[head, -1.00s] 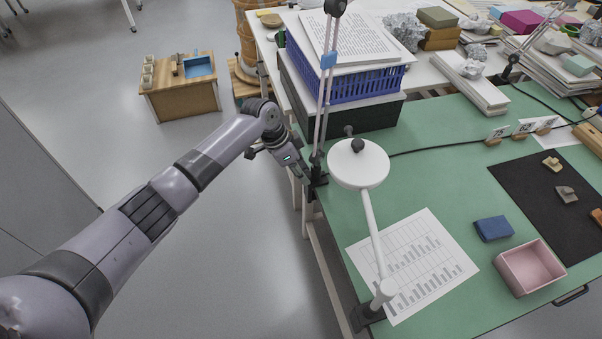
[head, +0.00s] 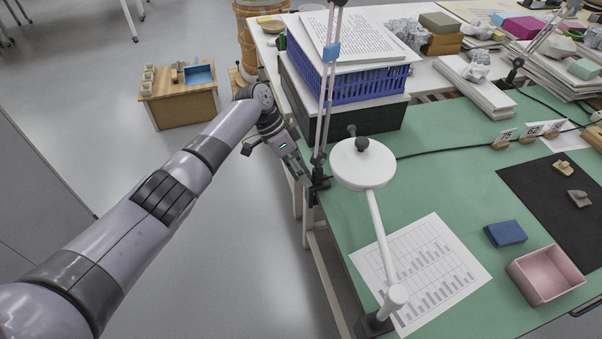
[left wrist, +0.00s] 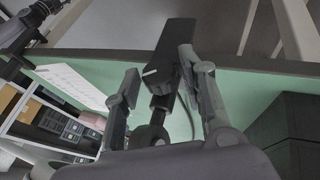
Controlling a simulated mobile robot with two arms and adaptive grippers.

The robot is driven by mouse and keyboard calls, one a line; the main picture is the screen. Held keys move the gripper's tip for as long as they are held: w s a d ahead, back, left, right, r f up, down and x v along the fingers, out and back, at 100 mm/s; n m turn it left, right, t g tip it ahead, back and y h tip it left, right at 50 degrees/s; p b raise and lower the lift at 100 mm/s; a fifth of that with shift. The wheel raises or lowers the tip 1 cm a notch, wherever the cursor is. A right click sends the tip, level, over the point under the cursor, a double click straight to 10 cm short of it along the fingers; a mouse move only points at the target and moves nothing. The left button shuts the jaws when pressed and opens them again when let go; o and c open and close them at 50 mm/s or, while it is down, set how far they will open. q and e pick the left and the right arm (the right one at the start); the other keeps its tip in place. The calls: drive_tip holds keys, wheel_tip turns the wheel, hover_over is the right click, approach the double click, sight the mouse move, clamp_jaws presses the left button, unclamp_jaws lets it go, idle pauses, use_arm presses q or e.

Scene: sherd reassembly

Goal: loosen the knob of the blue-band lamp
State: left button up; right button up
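The blue-band lamp has thin grey arms with a blue band (head: 332,52) and stands at the green table's left edge. Its black clamp (head: 318,186) grips that edge; it shows as a dark block in the left wrist view (left wrist: 172,42). My left gripper (head: 299,173) is at the clamp, from the left. In the left wrist view my left gripper (left wrist: 160,86) has its fingers apart, on either side of a dark stem with a dark rounded part, perhaps the knob (left wrist: 150,134). I cannot tell whether they touch it. My right gripper is out of view.
A white-headed lamp (head: 363,164) stands close on the right. A blue basket (head: 365,84) with papers sits on a black box (head: 352,118) behind the clamp. A chart sheet (head: 425,270), blue block (head: 505,233) and pink tray (head: 546,275) lie rightward. Open floor lies left.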

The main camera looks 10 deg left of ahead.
use_arm(q)
drive_tip(key=shift+o, duration=0.7)
drive_tip(key=v, duration=1.2)
drive_tip(key=shift+o, duration=0.2)
